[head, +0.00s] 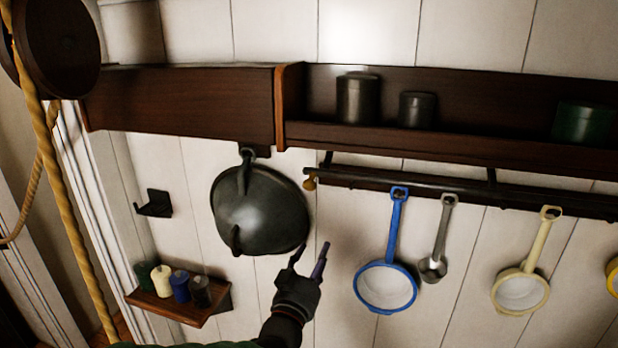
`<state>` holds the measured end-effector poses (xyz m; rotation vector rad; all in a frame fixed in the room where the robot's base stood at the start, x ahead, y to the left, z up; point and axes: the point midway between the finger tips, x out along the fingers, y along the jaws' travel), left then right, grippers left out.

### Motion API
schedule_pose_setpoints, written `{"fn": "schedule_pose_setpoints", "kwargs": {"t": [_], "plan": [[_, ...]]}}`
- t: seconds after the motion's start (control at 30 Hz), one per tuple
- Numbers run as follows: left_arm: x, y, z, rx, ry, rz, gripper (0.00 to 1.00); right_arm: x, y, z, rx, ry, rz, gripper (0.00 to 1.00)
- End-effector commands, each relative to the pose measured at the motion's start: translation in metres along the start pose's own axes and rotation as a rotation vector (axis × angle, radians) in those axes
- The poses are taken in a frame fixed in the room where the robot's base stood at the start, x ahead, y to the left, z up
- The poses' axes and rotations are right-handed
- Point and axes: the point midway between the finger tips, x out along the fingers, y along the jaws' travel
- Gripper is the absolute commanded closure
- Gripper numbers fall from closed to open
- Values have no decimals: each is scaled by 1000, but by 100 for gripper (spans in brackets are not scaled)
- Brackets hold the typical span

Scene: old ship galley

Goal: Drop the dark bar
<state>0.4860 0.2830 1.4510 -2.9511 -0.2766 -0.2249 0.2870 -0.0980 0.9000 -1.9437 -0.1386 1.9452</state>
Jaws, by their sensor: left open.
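A long dark bar (420,186) runs level under the shelf on the right, with a brass-coloured piece (310,180) at its left end. My left gripper (309,256) comes up from the bottom middle, below and left of the bar's left end. Its two fingers are apart and point up, and nothing shows between them. One finger has a purple tint. The gripper appears clear of the bar and just right of a dark domed pan lid or pan (258,215) that hangs on the wall. My right gripper is not in view.
A blue-rimmed strainer (386,287), a metal ladle (433,268) and a cream-handled strainer (521,291) hang below the bar. Dark canisters (357,99) stand on the shelf (190,105). A small ledge (180,308) holds several little jars at lower left. A rope (62,190) hangs at far left.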

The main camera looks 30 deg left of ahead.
Motion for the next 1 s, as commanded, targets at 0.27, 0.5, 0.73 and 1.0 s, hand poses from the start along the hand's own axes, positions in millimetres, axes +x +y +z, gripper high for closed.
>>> {"fn": "schedule_pose_setpoints", "kwargs": {"t": [0.27,0.5,0.73,1.0], "plan": [[-19,-40,-94,49,187,-105,46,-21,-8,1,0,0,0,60],[-12,-44,-104,56,204,-117,46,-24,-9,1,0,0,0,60],[22,-48,-111,56,203,-116,46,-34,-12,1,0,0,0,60],[62,-52,-119,54,203,-116,46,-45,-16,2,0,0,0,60]]}}
